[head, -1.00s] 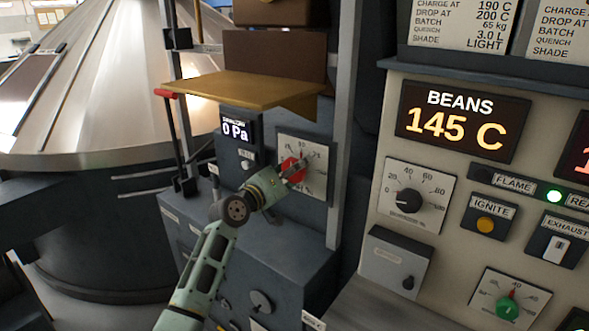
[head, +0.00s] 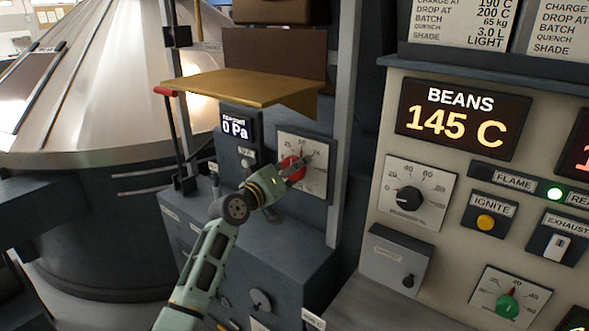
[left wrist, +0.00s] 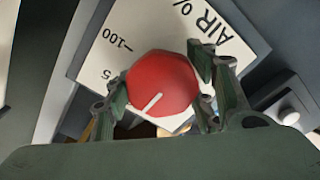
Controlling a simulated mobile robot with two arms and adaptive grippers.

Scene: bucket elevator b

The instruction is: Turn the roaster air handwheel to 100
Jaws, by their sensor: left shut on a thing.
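The roaster air handwheel (head: 291,163) is a round red knob on a white dial plate (head: 287,186) under the brass shelf. In the left wrist view the red handwheel (left wrist: 165,78) has a white pointer line towards the lower left, not at the 100 mark. That plate reads AIR % (left wrist: 208,22) and looks turned over in this view. My left gripper (head: 300,171) is shut on the handwheel, with one finger on either side of it. The fingers hide part of the scale, so the exact reading is unclear. My right gripper is not in view.
A pressure display (head: 236,128) reads 0 Pa beside the dial. The brass shelf (head: 240,88) juts out just above my gripper, and a grey post (head: 342,130) stands right of the plate. The cream control panel (head: 450,180) with a BEANS 145 C display is further right.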

